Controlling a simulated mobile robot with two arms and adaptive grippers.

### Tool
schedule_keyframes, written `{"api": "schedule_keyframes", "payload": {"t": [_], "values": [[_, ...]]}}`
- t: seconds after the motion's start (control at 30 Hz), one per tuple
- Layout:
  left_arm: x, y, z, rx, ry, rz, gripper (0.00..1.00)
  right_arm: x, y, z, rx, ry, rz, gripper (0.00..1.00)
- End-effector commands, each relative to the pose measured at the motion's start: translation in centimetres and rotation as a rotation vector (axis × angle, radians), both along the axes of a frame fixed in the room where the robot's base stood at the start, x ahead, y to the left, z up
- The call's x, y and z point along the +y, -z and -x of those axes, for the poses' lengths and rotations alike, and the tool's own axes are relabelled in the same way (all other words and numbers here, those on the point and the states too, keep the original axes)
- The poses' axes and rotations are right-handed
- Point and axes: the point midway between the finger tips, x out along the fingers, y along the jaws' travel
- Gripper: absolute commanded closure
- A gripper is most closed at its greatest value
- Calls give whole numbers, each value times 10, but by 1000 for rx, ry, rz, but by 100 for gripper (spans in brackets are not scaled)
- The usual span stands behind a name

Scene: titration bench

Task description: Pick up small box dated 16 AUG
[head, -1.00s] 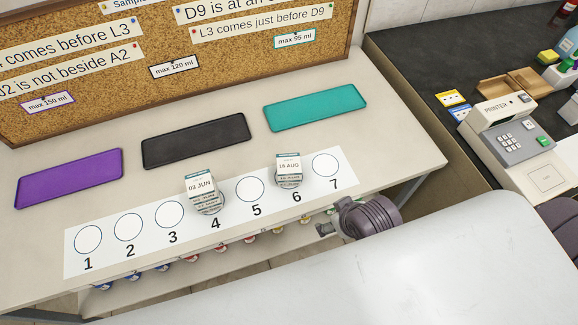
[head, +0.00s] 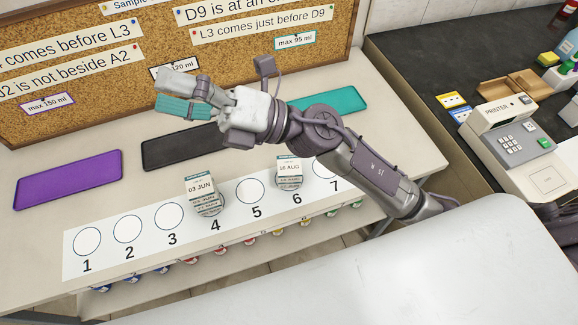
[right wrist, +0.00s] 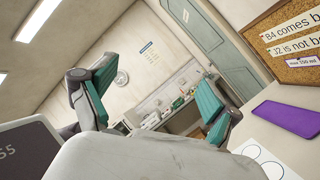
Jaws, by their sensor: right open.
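The small box dated 16 AUG (head: 289,172) stands on the numbered white strip (head: 131,260) at spot 6, its label facing up toward me. A similar box with a JUN date (head: 203,194) stands at spot 4. My right gripper (head: 168,92) is open and empty, raised above the bench to the upper left of both boxes. In the right wrist view its teal-padded fingers (right wrist: 152,92) are spread apart with nothing between them, and neither box shows there. My left gripper is not in view.
Purple (head: 68,180), black (head: 160,152) and teal (head: 350,100) trays lie behind the strip; my right arm partly covers the black and teal ones. A corkboard (head: 60,110) stands behind. A printer (head: 512,135) is on the dark counter at right. Small coloured items sit under the bench.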

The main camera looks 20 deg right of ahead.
Motion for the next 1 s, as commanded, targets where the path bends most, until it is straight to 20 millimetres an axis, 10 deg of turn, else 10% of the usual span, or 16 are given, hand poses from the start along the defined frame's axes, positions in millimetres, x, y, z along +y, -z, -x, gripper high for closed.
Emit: {"api": "schedule_keyframes", "payload": {"t": [0.17, 0.37, 0.63, 1.0], "values": [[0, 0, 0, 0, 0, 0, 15, 28, 93, 40, -462, -306, 622, 10], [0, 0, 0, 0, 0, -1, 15, -57, 195, 4, -706, -552, 1366, 10], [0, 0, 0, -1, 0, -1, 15, -172, 208, -45, -673, -677, 1945, 10], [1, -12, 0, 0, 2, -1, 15, -184, 261, -48, -651, -695, 2002, 10]]}}
